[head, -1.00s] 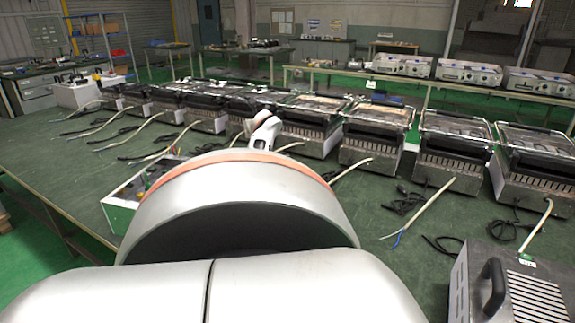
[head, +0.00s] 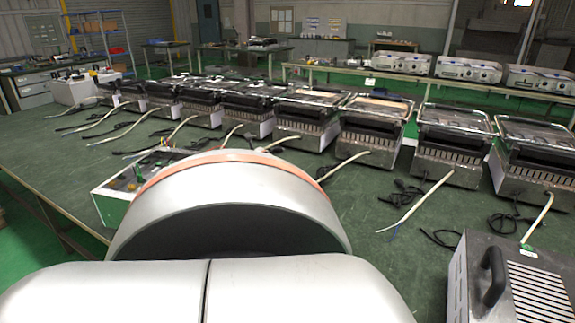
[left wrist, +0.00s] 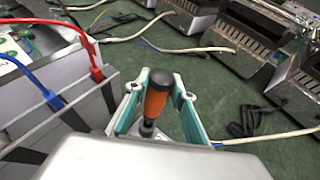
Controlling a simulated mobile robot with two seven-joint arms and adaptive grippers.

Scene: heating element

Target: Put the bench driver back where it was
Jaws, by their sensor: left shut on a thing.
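The bench driver (left wrist: 156,95) shows in the left wrist view, with an orange and black handle. My left gripper (left wrist: 160,98) is shut on it, with one teal-lined finger on each side of the handle. The driver's lower end is hidden by the pale housing in the foreground. In the head view the driver and my left gripper are hidden behind my own large arm link. My right gripper is in neither current view.
A tester box (head: 130,185) with a green front stands at the left of my arm. Red and blue leads (left wrist: 92,60) show in the wrist view. Several metal grills (head: 380,125) with loose cords line the bench (head: 60,170). A vented box (head: 515,280) stands front right.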

